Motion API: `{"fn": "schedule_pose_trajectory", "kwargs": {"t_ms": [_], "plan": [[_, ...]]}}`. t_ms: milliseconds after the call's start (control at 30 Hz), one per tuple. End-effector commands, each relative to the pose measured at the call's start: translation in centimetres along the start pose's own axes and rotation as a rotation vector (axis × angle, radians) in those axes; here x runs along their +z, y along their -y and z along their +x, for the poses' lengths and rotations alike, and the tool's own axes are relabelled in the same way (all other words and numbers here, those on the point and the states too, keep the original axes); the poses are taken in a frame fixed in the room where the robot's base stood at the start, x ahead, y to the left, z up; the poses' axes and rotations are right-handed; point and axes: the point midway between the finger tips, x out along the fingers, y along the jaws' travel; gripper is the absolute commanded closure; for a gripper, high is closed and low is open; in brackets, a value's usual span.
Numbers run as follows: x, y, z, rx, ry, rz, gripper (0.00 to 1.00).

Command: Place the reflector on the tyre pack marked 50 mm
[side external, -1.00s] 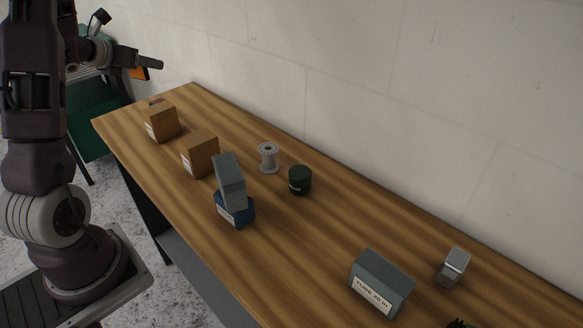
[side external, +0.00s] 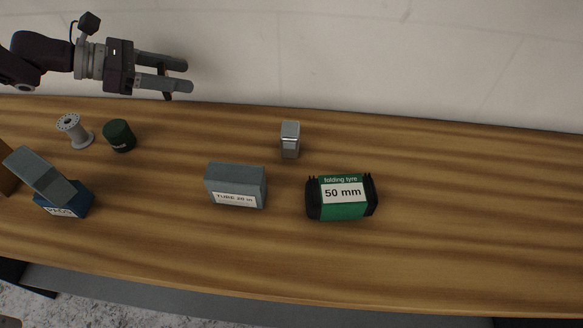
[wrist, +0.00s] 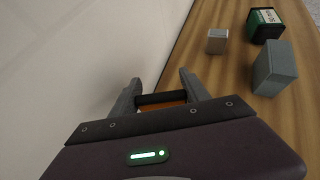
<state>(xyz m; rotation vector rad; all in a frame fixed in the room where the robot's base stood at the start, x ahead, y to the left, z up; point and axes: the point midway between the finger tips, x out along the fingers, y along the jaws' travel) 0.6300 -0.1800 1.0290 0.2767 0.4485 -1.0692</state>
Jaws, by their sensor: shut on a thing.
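The tyre pack (side external: 342,198) is a green and black bundle with a white "50 mm" label and the words "folding tyre". It rests on the bench right of the grey tube box; its top looks bare. In the wrist view the tyre pack (wrist: 265,24) is at the upper right. My gripper (side external: 182,76) is in the air at the upper left of the side view, apart from the pack. In the wrist view my gripper (wrist: 162,92) is shut on the reflector (wrist: 164,104), an orange piece with a black edge. In the side view the fingers mostly hide it.
A grey tube box (side external: 236,186) and a small silvery block (side external: 290,140) stand near the pack. A dark green tub (side external: 119,136), a spool (side external: 74,131) and a blue box (side external: 66,199) with a grey box on it stand left. Bench right of the pack is clear.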

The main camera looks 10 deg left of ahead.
Motion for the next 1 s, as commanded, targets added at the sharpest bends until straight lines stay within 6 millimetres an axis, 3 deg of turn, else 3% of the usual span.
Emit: {"fn": "schedule_pose_trajectory", "kwargs": {"t_ms": [100,167,300,500,600,767,1000], "plan": [[3.9,5.0,5.2,-0.082,0.002,0.048,0.84],[5.9,8.0,7.5,-0.118,0.002,0.068,0.84],[10.3,15.6,12.2,-0.201,0.003,0.112,0.84],[14.9,26.1,16.2,-0.301,0.003,0.164,0.84],[16.2,29.7,17.0,-0.331,0.003,0.179,0.84],[16.4,32.2,17.7,-0.353,0.001,0.187,0.84],[12.0,32.4,20.2,-0.354,0.000,0.187,0.84]]}}
